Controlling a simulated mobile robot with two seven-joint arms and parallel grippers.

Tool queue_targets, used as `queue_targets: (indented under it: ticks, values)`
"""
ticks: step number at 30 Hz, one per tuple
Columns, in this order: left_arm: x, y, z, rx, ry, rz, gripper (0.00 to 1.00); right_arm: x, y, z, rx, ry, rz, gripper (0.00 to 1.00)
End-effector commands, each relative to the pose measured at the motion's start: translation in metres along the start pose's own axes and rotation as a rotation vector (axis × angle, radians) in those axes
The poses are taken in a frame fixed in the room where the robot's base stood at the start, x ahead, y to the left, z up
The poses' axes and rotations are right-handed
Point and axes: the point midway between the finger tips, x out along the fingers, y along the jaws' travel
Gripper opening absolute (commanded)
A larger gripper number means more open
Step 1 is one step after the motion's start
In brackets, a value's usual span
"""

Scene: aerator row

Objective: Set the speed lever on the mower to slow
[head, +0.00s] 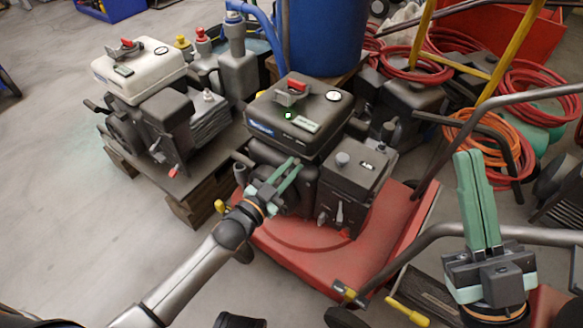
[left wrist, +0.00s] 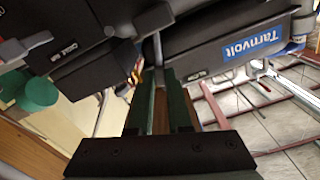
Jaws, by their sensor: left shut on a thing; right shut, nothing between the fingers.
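The mower has a red deck (head: 300,255) and a black engine with a dark tank (head: 303,115) on top, marked with a blue and white label. The label also shows upside down in the left wrist view (left wrist: 257,42). My left gripper (head: 292,168) is at the near left side of the engine, below the tank. In the left wrist view its green fingers (left wrist: 165,75) are shut on a thin grey lever (left wrist: 158,48); the fingers partly hide it. Its markings are too small to read. My right gripper (head: 468,156) is shut and empty, fingers up, right of the mower.
A second engine with a white tank (head: 138,72) stands on a wooden pallet at the left. A blue barrel (head: 327,35) and red hoses (head: 415,68) are behind the mower. Its grey handlebar (head: 420,240) runs along the right. The floor at the left is clear.

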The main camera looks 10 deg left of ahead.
Motion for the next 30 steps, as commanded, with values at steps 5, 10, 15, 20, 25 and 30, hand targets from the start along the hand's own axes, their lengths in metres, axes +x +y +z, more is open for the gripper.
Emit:
queue_targets:
  ticks: [5, 10, 15, 20, 25, 30]
  values:
    - [-0.001, -0.01, -0.002, -0.128, -0.004, 0.0, 0.0, 0.011, 0.007, -0.012, 0.009, 0.007, 0.006, 0.0]
    - [-0.001, -0.019, 0.001, -0.279, -0.004, 0.001, 0.0, 0.017, 0.011, -0.02, 0.015, 0.013, 0.008, 0.0]
    - [0.0, -0.028, 0.005, -0.426, -0.003, 0.0, 0.0, 0.021, 0.013, -0.025, 0.002, 0.02, 0.004, 0.0]
    - [0.0, -0.034, 0.01, -0.546, -0.002, 0.0, 0.0, 0.022, 0.014, -0.026, -0.005, 0.024, 0.003, 0.0]
    - [-0.001, -0.039, 0.014, -0.645, -0.003, -0.001, 0.0, 0.022, 0.014, -0.027, -0.007, 0.024, 0.006, 0.0]
    - [-0.001, -0.042, 0.017, -0.709, -0.002, 0.0, 0.0, 0.022, 0.015, -0.026, -0.007, 0.024, 0.011, 0.0]
